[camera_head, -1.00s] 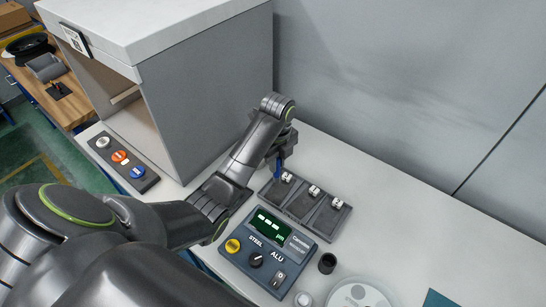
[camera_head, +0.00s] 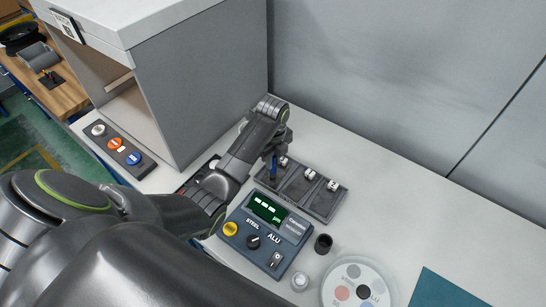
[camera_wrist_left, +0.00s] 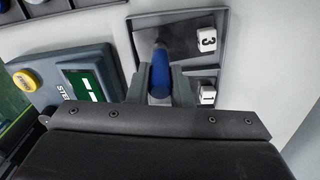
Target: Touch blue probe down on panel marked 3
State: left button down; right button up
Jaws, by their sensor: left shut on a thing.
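My left gripper (camera_head: 276,154) is shut on the blue probe (camera_head: 273,168), which points down over the leftmost panel (camera_head: 270,180) of the dark tray. In the left wrist view the blue probe (camera_wrist_left: 160,72) sits between the gripper's fingers (camera_wrist_left: 160,85). Its tip lies over the panel marked 3 (camera_wrist_left: 185,38), left of the white tag reading 3 (camera_wrist_left: 207,40). I cannot tell whether the tip touches the panel. Two more panels with white tags lie to the right in the head view. My right gripper is not in view.
The gauge box (camera_head: 292,240) with a green display stands just in front of the tray. A black cup (camera_head: 323,243) and a round white disc (camera_head: 385,285) lie to the right. A grey cabinet (camera_head: 215,85) stands behind left. The table's right side is mostly clear.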

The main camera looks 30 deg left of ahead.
pick_arm(q)
jog(key=shift+f, duration=0.5)
dwell(0.8)
jog(key=shift+s+f, duration=0.1)
dwell(1.3)
jog(key=shift+r, duration=3.6)
